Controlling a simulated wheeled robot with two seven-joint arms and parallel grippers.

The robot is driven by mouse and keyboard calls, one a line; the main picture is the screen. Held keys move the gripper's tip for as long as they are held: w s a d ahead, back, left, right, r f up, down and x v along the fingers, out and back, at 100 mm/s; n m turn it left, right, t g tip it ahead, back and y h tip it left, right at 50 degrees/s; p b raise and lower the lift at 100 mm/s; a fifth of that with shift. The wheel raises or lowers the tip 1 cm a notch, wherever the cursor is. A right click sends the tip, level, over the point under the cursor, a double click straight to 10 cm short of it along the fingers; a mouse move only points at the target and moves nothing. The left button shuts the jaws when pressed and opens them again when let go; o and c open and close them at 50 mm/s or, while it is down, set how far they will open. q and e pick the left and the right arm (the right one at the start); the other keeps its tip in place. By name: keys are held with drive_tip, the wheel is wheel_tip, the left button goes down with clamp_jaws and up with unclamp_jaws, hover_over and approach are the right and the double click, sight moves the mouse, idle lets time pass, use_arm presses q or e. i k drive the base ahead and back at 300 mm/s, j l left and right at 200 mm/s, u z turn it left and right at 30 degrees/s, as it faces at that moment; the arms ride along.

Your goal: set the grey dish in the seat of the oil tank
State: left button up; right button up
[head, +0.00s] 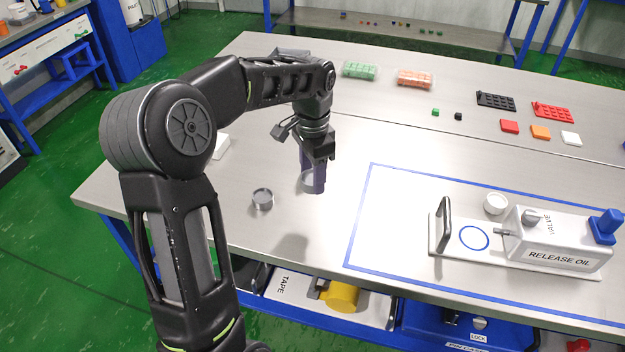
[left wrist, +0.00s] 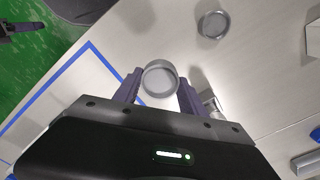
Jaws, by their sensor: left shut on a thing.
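My left gripper (head: 313,186) is shut on a round grey dish (left wrist: 160,80), low over the table. In the head view this dish (head: 307,181) is partly hidden by the fingers. A second round grey dish (head: 263,198) stands on the table to the left of the gripper; it also shows in the left wrist view (left wrist: 213,25). The white oil tank (head: 556,240) is at the right, with a blue ring (head: 474,238) marked on its base plate; the ring is empty. I do not make out my right gripper for certain.
A pale round dish (head: 495,203) sits behind the tank's plate. A dark upright handle (head: 444,224) rises at the plate's left end. Blue tape (head: 358,216) frames the tank area. Coloured blocks and trays (head: 496,101) lie at the back. The table between gripper and tank is clear.

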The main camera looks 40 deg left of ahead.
sight(474, 237)
drive_tip(key=i+l, duration=0.1)
drive_tip(key=l, duration=0.25)
drive_tip(key=i+l, duration=0.1)
drive_tip(key=l, duration=0.3)
drive_tip(key=i+l, duration=0.1)
drive_tip(key=l, duration=0.25)
drive_tip(key=i+l, duration=0.1)
drive_tip(key=l, duration=0.25)
drive_tip(key=i+l, duration=0.1)
drive_tip(key=l, duration=0.3)
